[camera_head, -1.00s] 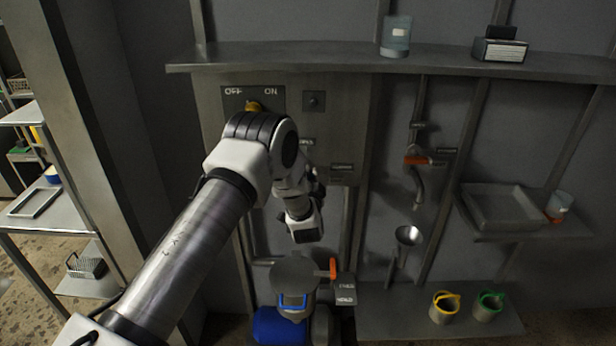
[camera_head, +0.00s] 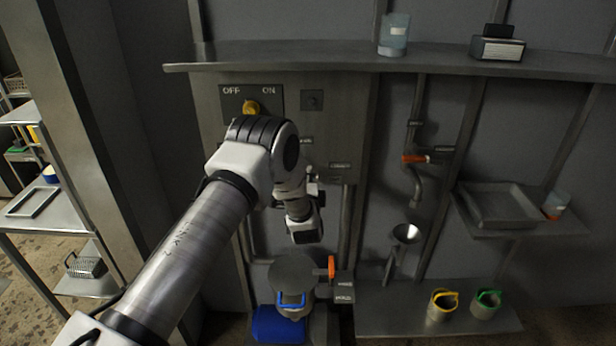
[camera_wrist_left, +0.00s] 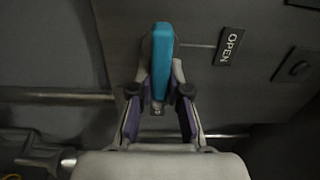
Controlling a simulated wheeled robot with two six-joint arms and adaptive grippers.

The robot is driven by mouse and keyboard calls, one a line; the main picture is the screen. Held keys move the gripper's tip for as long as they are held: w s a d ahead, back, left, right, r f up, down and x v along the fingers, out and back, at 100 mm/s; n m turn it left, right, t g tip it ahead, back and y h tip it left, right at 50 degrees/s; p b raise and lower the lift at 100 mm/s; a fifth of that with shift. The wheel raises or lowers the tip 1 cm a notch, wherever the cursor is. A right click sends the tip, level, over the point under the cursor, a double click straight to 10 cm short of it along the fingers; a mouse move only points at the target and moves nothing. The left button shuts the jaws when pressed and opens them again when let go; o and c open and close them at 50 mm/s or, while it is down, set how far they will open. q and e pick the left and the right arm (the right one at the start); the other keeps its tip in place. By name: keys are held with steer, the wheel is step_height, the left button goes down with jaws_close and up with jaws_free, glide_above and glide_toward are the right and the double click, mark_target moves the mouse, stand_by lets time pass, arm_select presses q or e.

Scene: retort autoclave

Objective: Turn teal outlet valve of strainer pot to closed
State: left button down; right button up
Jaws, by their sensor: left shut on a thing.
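The teal valve handle (camera_wrist_left: 162,55) shows in the left wrist view as a bar standing lengthwise in the picture. My left gripper (camera_wrist_left: 160,92) has its two fingers shut around the handle's lower part. An OPEN label (camera_wrist_left: 230,47) is on the grey panel to the right of the handle. In the head view my left wrist (camera_head: 303,222) is in front of the grey panel, and the arm hides the teal handle. My right gripper is in neither current view.
A yellow knob (camera_head: 251,107) sits under OFF and ON marks above my arm. Below my wrist are a round grey lid (camera_head: 294,272), an orange lever (camera_head: 332,268) and a blue container (camera_head: 277,325). A grey shelf (camera_head: 430,62) runs across above.

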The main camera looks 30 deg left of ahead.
arm_select(q)
steer(key=shift+f, duration=0.1)
stand_by(0.3)
steer(key=c, duration=1.1)
jaws_free()
steer(key=v, duration=1.2)
